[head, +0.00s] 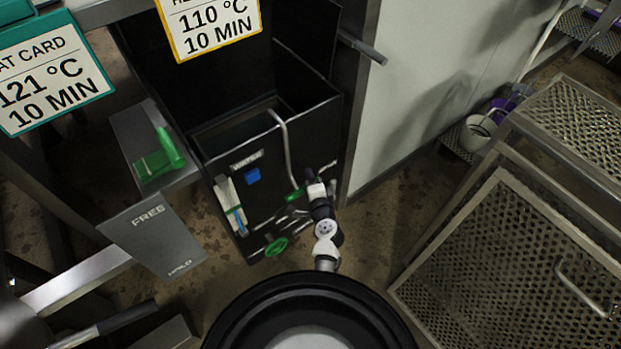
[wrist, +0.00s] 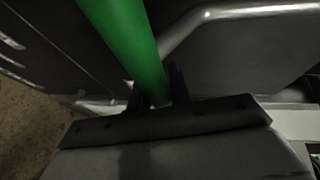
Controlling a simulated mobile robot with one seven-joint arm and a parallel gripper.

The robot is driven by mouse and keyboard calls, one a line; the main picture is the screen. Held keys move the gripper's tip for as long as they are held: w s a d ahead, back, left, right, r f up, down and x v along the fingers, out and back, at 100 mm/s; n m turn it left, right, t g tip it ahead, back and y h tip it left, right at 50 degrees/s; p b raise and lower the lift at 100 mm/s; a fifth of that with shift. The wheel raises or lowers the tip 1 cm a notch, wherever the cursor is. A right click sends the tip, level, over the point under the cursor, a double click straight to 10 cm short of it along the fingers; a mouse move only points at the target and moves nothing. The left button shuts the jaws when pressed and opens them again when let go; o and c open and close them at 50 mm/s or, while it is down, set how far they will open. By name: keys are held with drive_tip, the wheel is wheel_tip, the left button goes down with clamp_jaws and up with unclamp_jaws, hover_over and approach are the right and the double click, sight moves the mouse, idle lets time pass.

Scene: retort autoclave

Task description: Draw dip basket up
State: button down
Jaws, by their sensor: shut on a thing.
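A black tank labelled WATER (head: 323,112) stands at the centre of the head view. A pale bent rod (head: 284,140) rises from inside it, bends over the front rim and runs down outside. A green bar (head: 296,195) sits at its lower end. My gripper (head: 310,187) is shut on this green bar, low in front of the tank. In the wrist view the green bar (wrist: 128,40) passes between the fingers of my gripper (wrist: 155,97), with a grey bent rod (wrist: 195,22) beside it. The basket itself is not visible; the tank interior is dark.
A green valve wheel (head: 276,246) is low on the tank front. A white gauge (head: 231,203) hangs there too. A FREE plate (head: 152,237) and green-handled block (head: 158,155) are left. A perforated metal panel (head: 500,280) stands right. Floor between is clear.

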drive_tip(key=r+p, duration=0.5)
drive_tip(key=r, duration=0.3)
drive_tip(key=r+p, duration=0.6)
drive_tip(key=r, duration=0.2)
drive_tip(key=shift+w+r, duration=0.2)
drive_tip(key=shift+r, duration=0.05)
drive_tip(key=c, duration=1.3)
unclamp_jaws()
drive_tip(key=shift+s+f, duration=0.1)
drive_tip(key=shift+f, duration=0.15)
drive_tip(key=shift+s, duration=0.15)
